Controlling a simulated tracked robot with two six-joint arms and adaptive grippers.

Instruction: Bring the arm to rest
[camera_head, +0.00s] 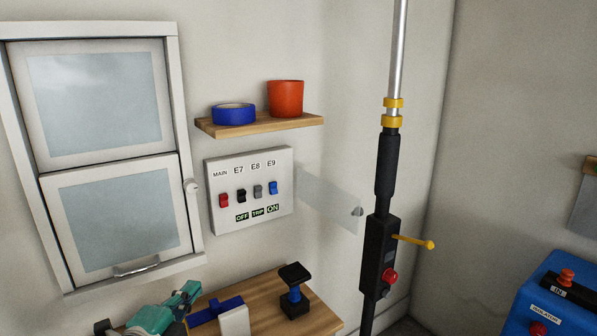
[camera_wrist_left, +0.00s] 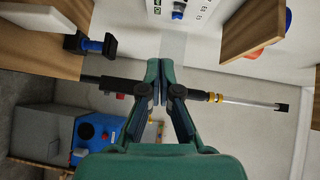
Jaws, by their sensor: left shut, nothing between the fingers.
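My left gripper (camera_head: 180,300) is green and dark, low at the left of the head view, in front of the wooden bench top. In the left wrist view its fingers (camera_wrist_left: 162,90) are together at the tips, with nothing held between them. My right gripper is in neither view.
A wooden bench top (camera_head: 315,318) bears a black-and-blue item (camera_head: 294,290) and a white block (camera_head: 234,321). A tall pole (camera_head: 387,165) stands right of it. A switch panel (camera_head: 249,190) and a shelf (camera_head: 260,124) are on the wall. A blue isolator unit (camera_head: 548,310) is at right.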

